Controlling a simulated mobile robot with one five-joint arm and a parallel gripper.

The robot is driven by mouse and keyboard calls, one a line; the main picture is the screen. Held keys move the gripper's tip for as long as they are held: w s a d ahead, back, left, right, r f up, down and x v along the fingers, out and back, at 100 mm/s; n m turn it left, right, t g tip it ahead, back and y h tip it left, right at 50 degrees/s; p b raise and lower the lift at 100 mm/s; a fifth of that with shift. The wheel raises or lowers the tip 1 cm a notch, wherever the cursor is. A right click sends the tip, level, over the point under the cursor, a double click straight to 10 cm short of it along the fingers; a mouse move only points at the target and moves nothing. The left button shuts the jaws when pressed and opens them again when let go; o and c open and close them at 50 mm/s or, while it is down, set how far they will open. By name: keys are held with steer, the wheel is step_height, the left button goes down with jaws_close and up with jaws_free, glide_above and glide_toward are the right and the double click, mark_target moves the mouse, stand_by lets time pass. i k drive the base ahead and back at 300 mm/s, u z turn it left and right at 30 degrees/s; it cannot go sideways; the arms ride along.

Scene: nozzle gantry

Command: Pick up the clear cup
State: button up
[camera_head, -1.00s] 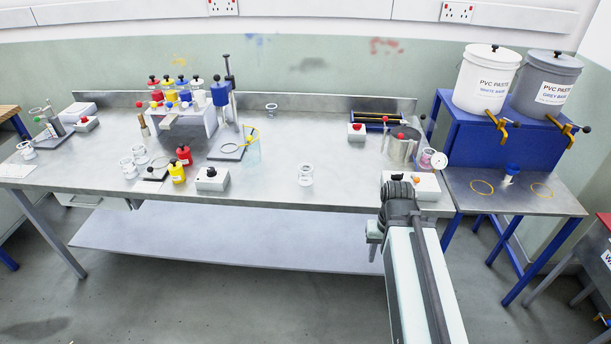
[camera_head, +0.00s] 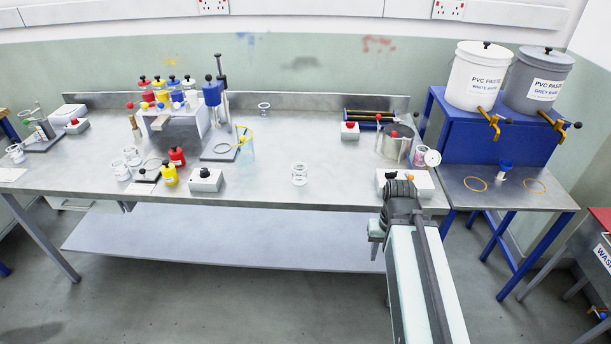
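A clear cup (camera_head: 300,175) stands upright on the metal bench, near its front edge, left of my arm. Several similar clear cups are about: one at the back (camera_head: 264,108), two at the left (camera_head: 121,170) (camera_head: 132,156), and one at the far left (camera_head: 16,154). Which one is meant cannot be told. My arm reaches from the bottom of the picture toward the bench's front edge. My gripper (camera_head: 375,231) seems to be at its far end, apart from every cup; its fingers are too small and covered to judge.
The bench (camera_head: 260,185) is clear around the nearest cup. A grey box with a black knob (camera_head: 206,180) and red and yellow bottles stand to its left. A metal pot (camera_head: 397,146) and a white box (camera_head: 418,184) are beyond my arm. White and grey paste buckets stand at right.

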mark_target(299, 169)
steer(key=z, duration=2.2)
steer(key=k, duration=2.3)
steer(key=u, duration=2.35)
steer(key=i, duration=1)
steer(key=u, duration=0.05)
